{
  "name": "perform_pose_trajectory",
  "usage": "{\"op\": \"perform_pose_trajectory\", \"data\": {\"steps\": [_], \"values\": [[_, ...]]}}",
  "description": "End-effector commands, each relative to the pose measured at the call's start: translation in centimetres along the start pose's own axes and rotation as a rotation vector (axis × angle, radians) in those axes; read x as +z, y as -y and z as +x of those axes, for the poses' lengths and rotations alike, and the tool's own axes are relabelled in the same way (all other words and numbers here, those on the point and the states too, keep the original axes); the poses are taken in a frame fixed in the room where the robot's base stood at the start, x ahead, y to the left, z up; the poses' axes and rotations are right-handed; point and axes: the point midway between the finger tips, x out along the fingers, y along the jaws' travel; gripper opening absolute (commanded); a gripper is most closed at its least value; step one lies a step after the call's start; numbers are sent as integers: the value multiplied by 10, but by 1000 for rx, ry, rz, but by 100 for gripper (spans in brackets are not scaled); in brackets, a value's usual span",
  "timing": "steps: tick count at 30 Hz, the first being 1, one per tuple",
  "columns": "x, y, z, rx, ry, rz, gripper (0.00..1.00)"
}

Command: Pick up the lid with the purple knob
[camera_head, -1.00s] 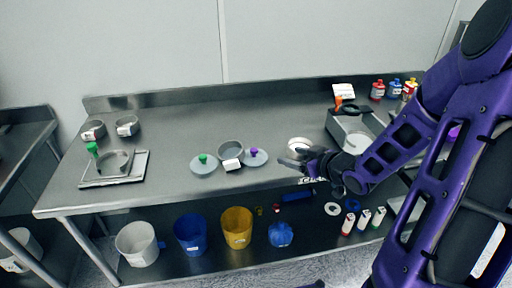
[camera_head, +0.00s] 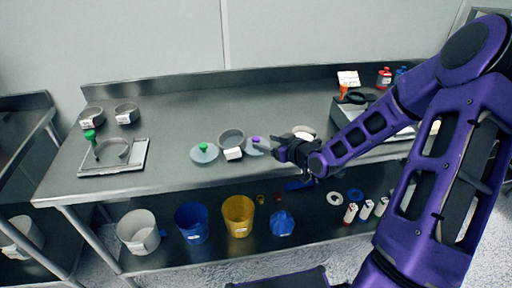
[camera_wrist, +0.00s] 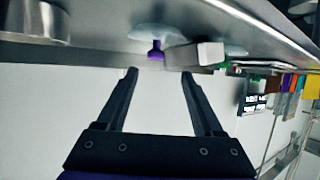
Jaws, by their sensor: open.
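The lid with the purple knob (camera_head: 256,140) lies on the steel table, right of a grey sieve pan (camera_head: 231,138). In the head view my gripper (camera_head: 274,148) is at its right side and hides part of the lid's disc. In the wrist view the purple knob (camera_wrist: 157,50) shows beyond the fingertips, with the pale lid around it. My gripper (camera_wrist: 160,74) is open and empty there, its two fingers apart. A white label block (camera_wrist: 195,54) shows just right of the knob in the wrist view.
A lid with a green knob (camera_head: 204,153) lies left of the pan. A white-rimmed bowl (camera_head: 304,132) stands behind my wrist. A tray with a dish (camera_head: 112,155) is at the left. Buckets (camera_head: 238,220) stand on the lower shelf. The table's middle left is clear.

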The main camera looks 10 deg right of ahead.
Motion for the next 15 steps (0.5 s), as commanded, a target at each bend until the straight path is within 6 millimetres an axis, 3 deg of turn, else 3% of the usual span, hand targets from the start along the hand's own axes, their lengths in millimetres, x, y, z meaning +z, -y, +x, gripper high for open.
{"op": "perform_pose_trajectory", "data": {"steps": [5,15], "values": [[2,-1,12,0,0,2,69],[7,-7,54,0,0,0,69]]}}
